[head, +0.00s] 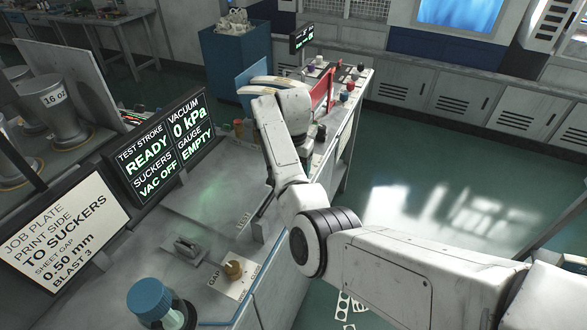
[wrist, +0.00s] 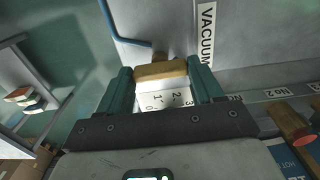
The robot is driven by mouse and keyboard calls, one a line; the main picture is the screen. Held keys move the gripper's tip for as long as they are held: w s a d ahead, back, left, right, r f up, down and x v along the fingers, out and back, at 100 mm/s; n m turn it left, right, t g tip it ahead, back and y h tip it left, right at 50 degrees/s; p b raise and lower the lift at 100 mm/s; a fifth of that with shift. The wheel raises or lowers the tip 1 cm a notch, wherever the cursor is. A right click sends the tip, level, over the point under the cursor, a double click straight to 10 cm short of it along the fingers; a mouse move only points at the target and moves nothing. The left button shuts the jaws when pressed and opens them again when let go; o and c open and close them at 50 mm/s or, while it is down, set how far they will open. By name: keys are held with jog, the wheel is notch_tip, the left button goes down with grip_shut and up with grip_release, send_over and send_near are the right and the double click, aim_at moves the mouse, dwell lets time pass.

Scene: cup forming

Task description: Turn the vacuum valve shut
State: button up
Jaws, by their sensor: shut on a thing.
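In the wrist view my gripper (wrist: 160,78) has its two teal fingers on either side of a tan, brass-coloured block (wrist: 160,70). It is shut on this block, which looks like the valve's handle. A white dial plate (wrist: 165,98) marked 0, 1, 2, 3 shows between the fingers. A VACUUM label (wrist: 207,35) is on the grey panel beside the block, and a blue pipe (wrist: 112,28) runs down to it. In the head view the fingers and the valve are hidden behind my arm.
The black display (head: 165,145) reads VACUUM 0 kPa, VAC OFF, GAUGE EMPTY. A handle with a reddish end (wrist: 292,125) is right of my gripper. Open floor (head: 430,180) lies right of the bench.

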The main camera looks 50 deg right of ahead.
dwell(0.3)
jog(key=o, duration=1.1)
jog(key=shift+c, duration=0.2)
jog(key=shift+r, duration=0.1)
notch_tip(320, 180, up, 11)
jog(key=shift+f, duration=0.2)
